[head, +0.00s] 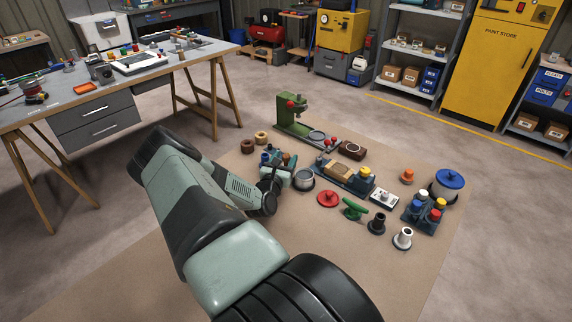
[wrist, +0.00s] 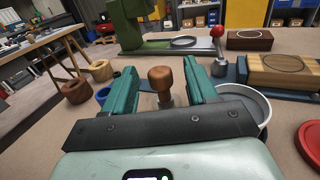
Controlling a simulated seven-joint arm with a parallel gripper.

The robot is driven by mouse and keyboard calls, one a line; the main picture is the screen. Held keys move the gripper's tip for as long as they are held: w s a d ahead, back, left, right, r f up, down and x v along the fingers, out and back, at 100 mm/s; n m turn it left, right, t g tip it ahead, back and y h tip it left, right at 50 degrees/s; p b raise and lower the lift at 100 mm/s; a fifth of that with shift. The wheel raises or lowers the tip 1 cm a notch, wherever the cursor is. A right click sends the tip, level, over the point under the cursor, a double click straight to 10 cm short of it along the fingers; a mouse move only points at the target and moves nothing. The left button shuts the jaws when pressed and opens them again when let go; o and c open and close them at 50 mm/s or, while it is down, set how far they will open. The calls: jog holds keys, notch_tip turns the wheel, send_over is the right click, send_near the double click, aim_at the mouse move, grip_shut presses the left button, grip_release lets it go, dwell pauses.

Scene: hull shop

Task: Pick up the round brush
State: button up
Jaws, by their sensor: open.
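A brown, rounded wooden knob on a paler neck, which looks like the handle of the round brush (wrist: 161,78), stands upright between my fingers in the wrist view. In the head view a small brown top (head: 286,158) shows beside my gripper (head: 277,169). The lower part of the brush is hidden behind the gripper body in the wrist view. My gripper (wrist: 160,72) is open, with one teal finger to the left of the knob and one to the right. Gaps show on both sides, and neither finger visibly touches it.
A metal pan (head: 304,181) lies close to the right finger. A green press (head: 292,115) stands behind, and a blue vise with a wooden block (head: 343,170) to the right. Wooden rings (head: 247,147) lie to the left. A red lid (head: 328,199) sits nearer. The mat's front is clear.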

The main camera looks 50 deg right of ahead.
jog(key=shift+x, duration=0.9)
jog(key=c, duration=1)
jog(key=shift+r, duration=0.1)
jog(key=shift+c, duration=0.2)
